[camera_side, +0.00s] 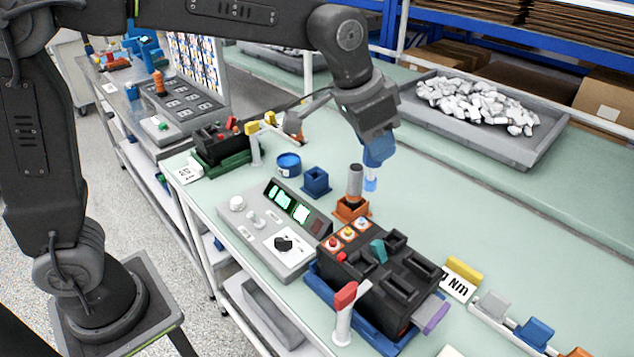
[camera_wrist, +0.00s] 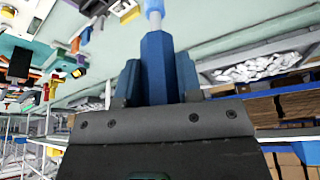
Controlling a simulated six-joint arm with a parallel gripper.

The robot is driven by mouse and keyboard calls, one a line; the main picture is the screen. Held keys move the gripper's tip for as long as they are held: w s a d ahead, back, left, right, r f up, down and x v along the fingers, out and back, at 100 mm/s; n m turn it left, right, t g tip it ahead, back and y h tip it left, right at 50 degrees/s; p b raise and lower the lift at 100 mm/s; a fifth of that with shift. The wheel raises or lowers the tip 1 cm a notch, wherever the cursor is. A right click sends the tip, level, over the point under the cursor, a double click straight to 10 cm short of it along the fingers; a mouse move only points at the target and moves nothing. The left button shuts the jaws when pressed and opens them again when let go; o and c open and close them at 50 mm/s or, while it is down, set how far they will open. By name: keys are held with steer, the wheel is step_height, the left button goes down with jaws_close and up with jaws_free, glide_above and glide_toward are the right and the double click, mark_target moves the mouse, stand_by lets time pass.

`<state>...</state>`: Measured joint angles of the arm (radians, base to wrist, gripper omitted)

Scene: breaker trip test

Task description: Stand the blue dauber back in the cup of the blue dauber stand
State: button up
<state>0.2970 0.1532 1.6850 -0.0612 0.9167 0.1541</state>
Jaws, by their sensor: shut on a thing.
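My gripper (camera_side: 377,134) is shut on the blue dauber (camera_side: 379,150) and holds it above the table. The dauber points down, with its pale blue tip (camera_side: 370,184) lowest and clear of the table. In the wrist view the blue handle (camera_wrist: 158,65) sits between my gripper's fingers (camera_wrist: 158,88), its pale tip at the top edge. The blue dauber stand (camera_side: 316,182) is a small square blue cup on the table, left of the held dauber in the side view. Its cup looks empty. I cannot pick out the stand in the wrist view.
A round blue tin (camera_side: 288,164) is left of the blue stand. A control panel (camera_side: 275,230) and black breaker block (camera_side: 385,280) are in front.

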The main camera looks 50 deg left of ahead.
steer(key=w+a+f+n, duration=0.1)
steer(key=w+a+f, duration=0.15)
steer(key=a, duration=0.25)
steer(key=w+a+f, duration=0.1)
steer(key=w+a, duration=0.2)
steer(key=a, duration=0.3)
glide_above(323, 171)
steer(key=s, duration=0.2)
step_height(323, 171, down, 3)
steer(key=shift+w+a+f+n+y, duration=0.1)
steer(key=shift+a+n+y, duration=0.2)
steer(key=shift+a+n, duration=0.1)
steer(key=shift+d+f, duration=0.1)
steer(key=shift+f, duration=2.85)
steer(key=shift+f, duration=3)
steer(key=o, duration=1)
